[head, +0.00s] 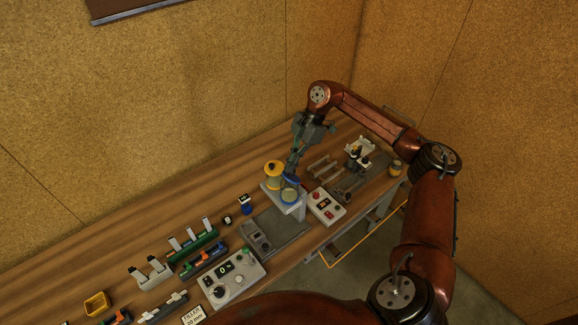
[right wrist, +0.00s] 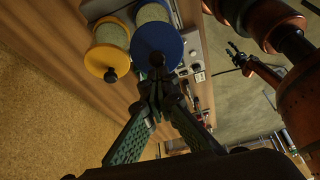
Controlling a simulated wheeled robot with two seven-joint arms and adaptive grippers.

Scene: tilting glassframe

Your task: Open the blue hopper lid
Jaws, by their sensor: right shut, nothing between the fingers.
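The blue hopper lid (right wrist: 158,46) is a round disc with a dark knob on a clear hopper of pale contents. It lies flat against the hopper in the right wrist view. In the head view the blue lid (head: 289,194) is partly hidden by my right gripper. My right gripper (right wrist: 157,78) is shut and empty, its tips close by the knob; I cannot tell whether they touch. It reaches down from above in the head view (head: 291,168). A small dark end of my left arm, seemingly the left gripper (right wrist: 234,52), shows far off; its jaws are too small to read.
A yellow-lidded hopper (head: 273,168) stands right beside the blue one. A box with a red button (head: 326,206), a control box with dial (head: 232,277) and a grey plate (head: 278,232) are nearby. The bench (head: 130,230) is clear towards the back wall.

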